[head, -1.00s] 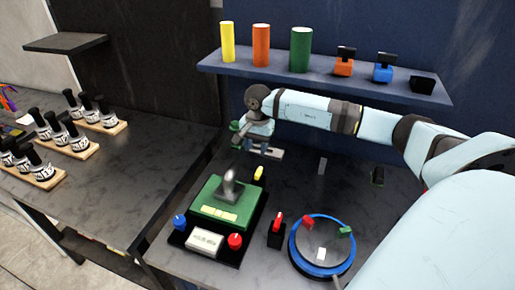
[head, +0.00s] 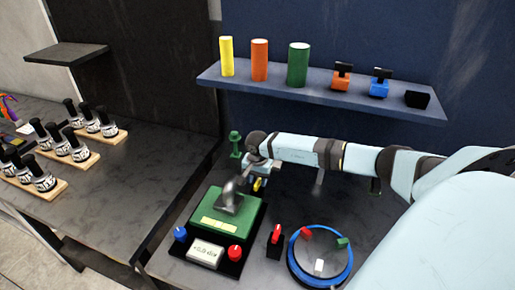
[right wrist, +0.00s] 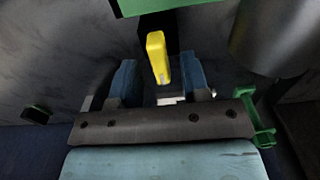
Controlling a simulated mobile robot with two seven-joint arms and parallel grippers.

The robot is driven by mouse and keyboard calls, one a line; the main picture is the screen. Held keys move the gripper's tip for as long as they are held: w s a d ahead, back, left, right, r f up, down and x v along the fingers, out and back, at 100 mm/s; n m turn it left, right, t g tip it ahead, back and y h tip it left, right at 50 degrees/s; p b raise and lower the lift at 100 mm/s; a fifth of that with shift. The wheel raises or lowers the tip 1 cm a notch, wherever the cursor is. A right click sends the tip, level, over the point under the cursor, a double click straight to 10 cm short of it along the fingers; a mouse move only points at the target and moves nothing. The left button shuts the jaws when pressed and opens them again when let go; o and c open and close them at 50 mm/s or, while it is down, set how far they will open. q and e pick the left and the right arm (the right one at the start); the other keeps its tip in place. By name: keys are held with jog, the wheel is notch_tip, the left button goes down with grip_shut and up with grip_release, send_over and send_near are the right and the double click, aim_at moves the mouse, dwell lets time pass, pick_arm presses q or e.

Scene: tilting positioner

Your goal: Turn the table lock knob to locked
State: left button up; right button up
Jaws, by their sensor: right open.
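The tilting positioner has a green table (head: 225,222) with a grey bent handle (head: 231,196) on top, on a black base. A small yellow knob (head: 258,184) sticks out at its back right; I cannot read its lock marking. My right gripper (head: 261,179) is at this knob, pointing toward the positioner. In the right wrist view the yellow knob (right wrist: 158,56) stands between the two blue fingers (right wrist: 158,80), which are open with a gap on each side. A blue knob (head: 180,234) and a red knob (head: 235,253) sit at the base's front corners.
A small display (head: 205,253) lies between the front knobs. A black box with a red lever (head: 275,239) and a blue-rimmed round plate (head: 347,273) stand to the right. A green post (head: 235,145) stands behind. A shelf (head: 320,92) hangs above my arm.

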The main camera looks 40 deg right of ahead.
jog(key=shift+f, duration=0.45)
pick_arm(q)
jog(key=shift+w+d+r, duration=0.15)
jog(key=shift+w+r, duration=0.05)
jog(key=shift+w, duration=0.15)
pick_arm(e)
jog(key=shift+f, duration=0.1)
